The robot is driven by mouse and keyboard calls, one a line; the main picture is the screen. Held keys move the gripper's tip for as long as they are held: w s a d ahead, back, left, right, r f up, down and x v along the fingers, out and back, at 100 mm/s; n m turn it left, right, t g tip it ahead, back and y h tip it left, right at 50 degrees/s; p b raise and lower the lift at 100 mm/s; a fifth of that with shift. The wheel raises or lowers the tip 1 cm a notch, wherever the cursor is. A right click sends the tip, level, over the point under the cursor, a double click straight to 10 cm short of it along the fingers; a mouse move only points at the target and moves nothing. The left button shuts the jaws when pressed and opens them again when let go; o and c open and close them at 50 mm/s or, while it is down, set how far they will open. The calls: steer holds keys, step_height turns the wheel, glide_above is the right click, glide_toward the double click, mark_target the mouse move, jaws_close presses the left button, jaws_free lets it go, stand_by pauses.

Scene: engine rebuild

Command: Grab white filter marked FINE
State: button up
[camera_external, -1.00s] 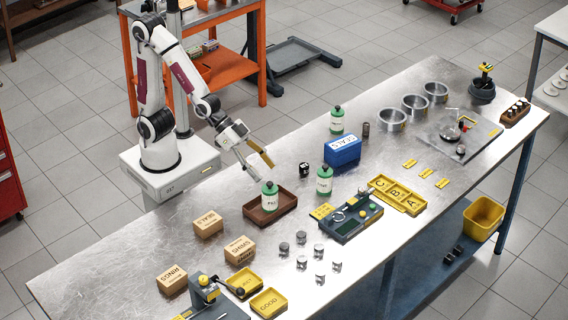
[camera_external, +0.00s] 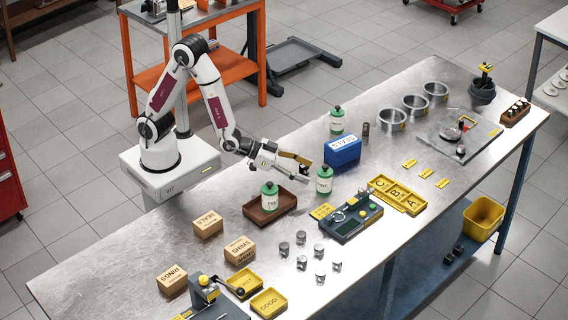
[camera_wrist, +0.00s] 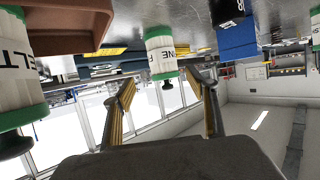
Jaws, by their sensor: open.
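The filter marked FINE (camera_wrist: 161,56) is a white ribbed cylinder with green bands. It appears upside down in the wrist view, just beyond and between my finger tips; its label is partly legible. It appears to be the green-and-white filter (camera_external: 324,181) standing upright on the bench in the external view. My gripper (camera_external: 304,168) is level, open and empty, to its left and apart from it. Its two fingers (camera_wrist: 162,84) are spread in the wrist view. Another filter, apparently marked FELT (camera_wrist: 20,72), stands at the brown tray (camera_external: 253,213).
A blue box (camera_external: 343,151) stands behind the FINE filter. A black canister (camera_wrist: 227,11) is near my fingers. A third filter (camera_external: 336,120) stands farther back. A green-grey fixture (camera_external: 352,220) lies in front. Several small metal parts (camera_external: 301,262) stand at the front.

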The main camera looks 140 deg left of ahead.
mark_target(325, 175)
steer(key=shift+a, duration=0.1)
stand_by(0.3)
steer(key=shift+x, duration=1.25)
steer(key=shift+a+r+x, duration=0.1)
steer(key=shift+a+x, duration=0.05)
steer(key=shift+x, duration=1.15)
steer(key=shift+a+r+x, duration=0.1)
steer(key=shift+x, duration=1.2)
steer(key=shift+s, duration=0.1)
steer(key=c, duration=1.3)
